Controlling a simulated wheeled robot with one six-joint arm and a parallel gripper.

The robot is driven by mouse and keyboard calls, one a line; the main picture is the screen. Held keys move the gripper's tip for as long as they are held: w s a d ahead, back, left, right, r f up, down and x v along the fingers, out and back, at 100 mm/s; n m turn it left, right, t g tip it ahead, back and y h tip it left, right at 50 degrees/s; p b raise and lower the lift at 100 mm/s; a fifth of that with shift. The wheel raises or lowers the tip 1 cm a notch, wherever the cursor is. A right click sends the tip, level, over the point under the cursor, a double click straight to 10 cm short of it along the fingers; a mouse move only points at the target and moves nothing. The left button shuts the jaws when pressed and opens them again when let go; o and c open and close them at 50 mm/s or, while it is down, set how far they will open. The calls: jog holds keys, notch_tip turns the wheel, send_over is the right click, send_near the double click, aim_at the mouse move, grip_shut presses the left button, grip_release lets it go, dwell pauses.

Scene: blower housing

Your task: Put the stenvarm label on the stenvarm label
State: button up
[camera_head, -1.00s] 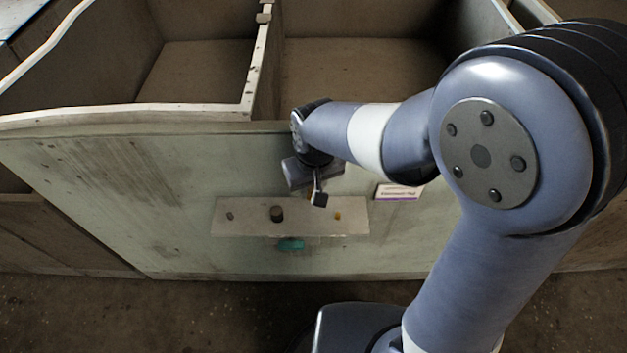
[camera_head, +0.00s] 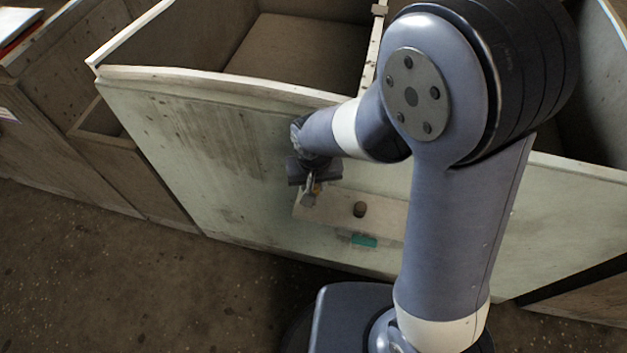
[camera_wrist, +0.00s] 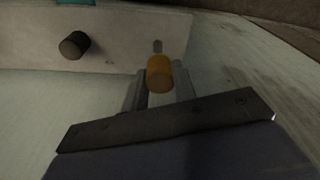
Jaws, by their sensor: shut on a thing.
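My gripper (camera_head: 312,193) is at the left end of a pale panel (camera_head: 385,215) on the front of the greenish housing. In the wrist view its fingers (camera_wrist: 157,92) are shut on a small orange cylinder (camera_wrist: 159,74). No label readable as stenvarm shows now; the housing right of the panel is partly hidden by my arm.
A teal piece (camera_head: 364,241) sits just below the panel. A small white and purple tag (camera_head: 8,115) is on the wooden unit at the far left. The housing's raised rim (camera_head: 220,84) bounds open compartments behind. Floor (camera_head: 130,270) at the lower left is clear.

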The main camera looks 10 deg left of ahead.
jog(key=shift+f+b, duration=0.75)
jog(key=shift+f, duration=0.6)
jog(key=shift+f+b, duration=1.15)
jog(key=shift+f, duration=0.2)
jog(key=o, duration=1)
jog(key=r, duration=0.7)
jog(key=s+r+p, duration=0.1)
jog(key=r, duration=0.2)
jog(key=shift+s+d+r, duration=0.1)
jog(key=shift+d+r, duration=0.1)
jog(key=shift+r, duration=0.2)
jog(key=shift+f, duration=0.15)
